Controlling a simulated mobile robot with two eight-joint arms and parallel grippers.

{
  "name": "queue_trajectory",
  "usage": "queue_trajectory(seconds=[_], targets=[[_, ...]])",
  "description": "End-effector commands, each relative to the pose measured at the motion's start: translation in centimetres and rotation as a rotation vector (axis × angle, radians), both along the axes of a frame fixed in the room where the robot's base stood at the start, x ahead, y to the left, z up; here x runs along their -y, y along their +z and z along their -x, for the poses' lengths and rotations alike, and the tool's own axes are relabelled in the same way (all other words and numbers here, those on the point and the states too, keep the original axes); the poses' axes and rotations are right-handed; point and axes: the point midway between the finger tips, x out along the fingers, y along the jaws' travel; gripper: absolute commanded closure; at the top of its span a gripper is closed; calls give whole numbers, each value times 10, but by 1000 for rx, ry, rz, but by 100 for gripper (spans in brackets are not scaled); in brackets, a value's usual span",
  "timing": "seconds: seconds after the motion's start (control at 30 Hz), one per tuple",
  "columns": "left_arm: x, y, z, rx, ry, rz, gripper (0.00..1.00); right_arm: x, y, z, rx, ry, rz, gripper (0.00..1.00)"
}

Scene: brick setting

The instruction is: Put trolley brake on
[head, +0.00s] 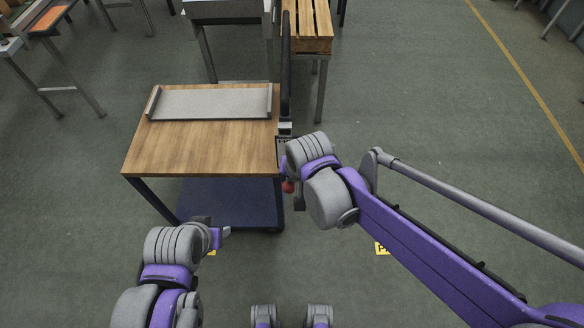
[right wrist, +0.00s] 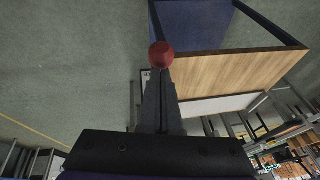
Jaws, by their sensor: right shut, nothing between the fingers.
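The trolley (head: 200,148) has a wooden top, dark legs and a blue lower shelf (head: 232,205). A red knob (head: 288,187), which looks like the end of the brake lever, shows at its right side below the top. In the right wrist view the red knob (right wrist: 161,55) lies just past the tips of my right gripper (right wrist: 160,84). The fingers are shut with nothing between them; I cannot tell whether they touch the knob. The rest of the lever is hidden. My left gripper (head: 226,231) is near the trolley's front edge, its fingers too small to read.
A grey tray-like plate (head: 210,104) lies on the trolley top. A dark upright bar (head: 286,70) rises at its right rear corner. A slatted wooden pallet (head: 308,28) stands on a stand behind. The floor to the right is clear.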

Motion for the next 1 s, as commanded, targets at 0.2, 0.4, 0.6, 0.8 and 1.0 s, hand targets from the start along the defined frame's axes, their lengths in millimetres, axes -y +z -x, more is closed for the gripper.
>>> queue_trajectory(seconds=[0.2,0.4,0.6,0.8,1.0], targets=[[0,-30,7,-13,0,0,50,-1,-33,18,190,4,-1,100],[0,-53,11,-22,0,0,50,0,-59,25,358,2,-2,100],[0,-70,13,-27,0,0,50,0,-81,27,350,0,-1,100],[0,-81,14,-31,0,0,50,0,-97,27,349,0,0,100],[0,-87,14,-32,0,0,50,0,-106,26,349,0,0,100]])
